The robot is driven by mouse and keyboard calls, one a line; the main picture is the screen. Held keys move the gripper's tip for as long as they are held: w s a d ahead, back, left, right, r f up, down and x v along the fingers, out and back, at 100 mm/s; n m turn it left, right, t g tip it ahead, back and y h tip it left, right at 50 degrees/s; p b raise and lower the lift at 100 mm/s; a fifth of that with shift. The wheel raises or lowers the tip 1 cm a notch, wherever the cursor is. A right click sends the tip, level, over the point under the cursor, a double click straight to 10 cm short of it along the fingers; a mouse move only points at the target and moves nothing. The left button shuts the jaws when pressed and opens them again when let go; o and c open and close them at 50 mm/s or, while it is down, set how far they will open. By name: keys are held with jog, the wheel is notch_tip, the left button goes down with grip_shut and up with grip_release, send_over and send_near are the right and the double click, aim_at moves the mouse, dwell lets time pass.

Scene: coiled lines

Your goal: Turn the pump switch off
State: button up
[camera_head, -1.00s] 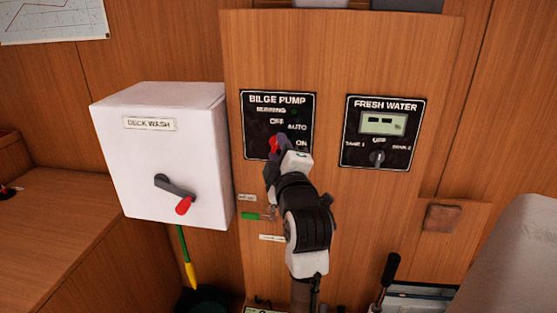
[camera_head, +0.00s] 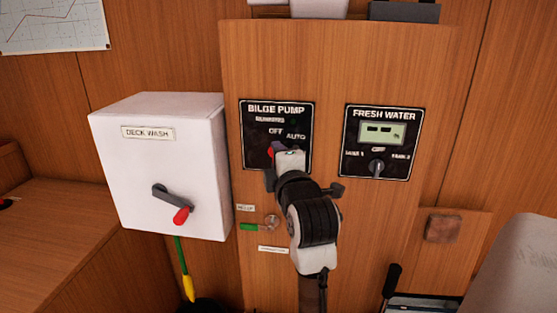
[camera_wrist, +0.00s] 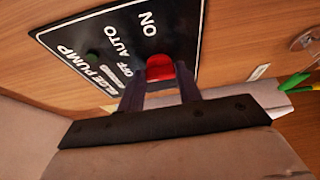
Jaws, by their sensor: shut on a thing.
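The black BILGE PUMP panel (camera_head: 250,140) is on the wooden wall, lettered OFF and AUTO in the head view. Its ON label shows in the wrist view and is hidden by my gripper in the head view. The red switch handle (camera_head: 270,152) sits at the panel's lower part, mostly covered by my gripper (camera_head: 275,165). In the wrist view the red handle (camera_wrist: 160,67) is between the two dark fingers of my gripper (camera_wrist: 160,88), which is shut on it. The handle's exact pointing direction is hard to tell.
A white DECK WASH box (camera_head: 150,175) with a red-tipped lever (camera_head: 180,216) juts out at left. The FRESH WATER panel (camera_head: 355,160) with a small knob (camera_head: 376,168) is at right. A green-handled valve (camera_head: 250,227) is just below the bilge panel.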

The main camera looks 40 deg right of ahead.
jog(key=o, duration=1)
jog(key=shift+s, duration=0.1)
jog(key=shift+b+v, duration=1.6)
jog(key=shift+v, duration=5.2)
